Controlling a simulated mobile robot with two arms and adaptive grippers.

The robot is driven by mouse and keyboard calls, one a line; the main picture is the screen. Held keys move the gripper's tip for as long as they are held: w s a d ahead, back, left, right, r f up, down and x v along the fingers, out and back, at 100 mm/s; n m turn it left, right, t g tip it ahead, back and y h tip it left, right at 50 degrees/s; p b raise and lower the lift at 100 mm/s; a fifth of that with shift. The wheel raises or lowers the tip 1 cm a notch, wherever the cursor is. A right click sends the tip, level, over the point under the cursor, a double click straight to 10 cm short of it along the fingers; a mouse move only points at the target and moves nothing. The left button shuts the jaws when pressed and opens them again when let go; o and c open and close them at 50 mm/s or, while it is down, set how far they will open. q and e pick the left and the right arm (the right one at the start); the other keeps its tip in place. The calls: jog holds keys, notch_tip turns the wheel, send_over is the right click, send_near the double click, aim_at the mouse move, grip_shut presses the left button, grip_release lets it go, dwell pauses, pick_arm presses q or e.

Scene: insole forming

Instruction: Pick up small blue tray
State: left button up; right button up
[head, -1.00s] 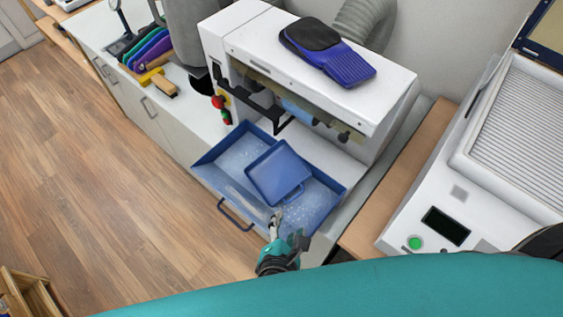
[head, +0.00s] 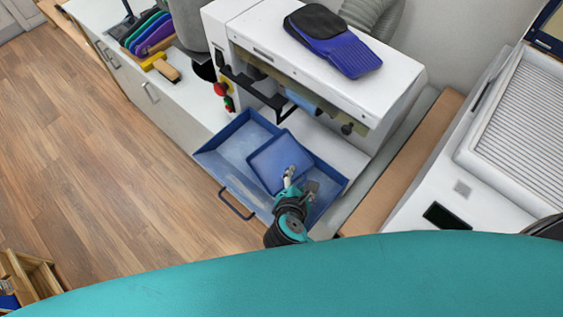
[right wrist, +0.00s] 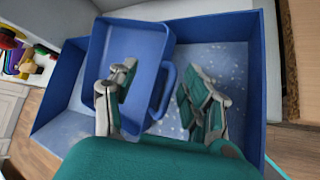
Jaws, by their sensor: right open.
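The small blue tray (head: 268,160) lies tilted inside a larger blue drawer-like tray (head: 216,160) under the white machine. In the right wrist view the small tray (right wrist: 112,50) shows its handle (right wrist: 163,91) on its right side. My right gripper (head: 298,180) is over the near right part of the small tray. In the right wrist view my right gripper (right wrist: 160,100) is open, with one finger over the small tray's inside and the other to the right of the handle. The handle lies between the fingers; contact cannot be told. My left gripper is not in view.
The white machine (head: 330,85) overhangs the back of the large tray, with a blue and black insole piece (head: 335,45) on top. A second machine (head: 455,190) stands at the right. Coloured insoles (head: 150,35) and brushes (head: 163,66) are at the back left. Open floor lies left.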

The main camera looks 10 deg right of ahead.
aim_at(303, 174)
jog(key=shift+w+d+f, duration=0.15)
jog(key=shift+w+f, duration=0.05)
jog(key=b+x, duration=0.2)
jog(key=x, duration=0.2)
jog(key=shift+s+d+f, duration=0.15)
jog(key=shift+s, duration=0.1)
jog(key=shift+w+d+f, duration=0.1)
jog(key=shift+w, duration=0.3)
jog(key=c, duration=1)
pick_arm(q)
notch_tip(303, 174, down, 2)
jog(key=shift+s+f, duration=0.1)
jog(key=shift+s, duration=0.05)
pick_arm(e)
grip_shut()
jog(key=shift+s, duration=0.3)
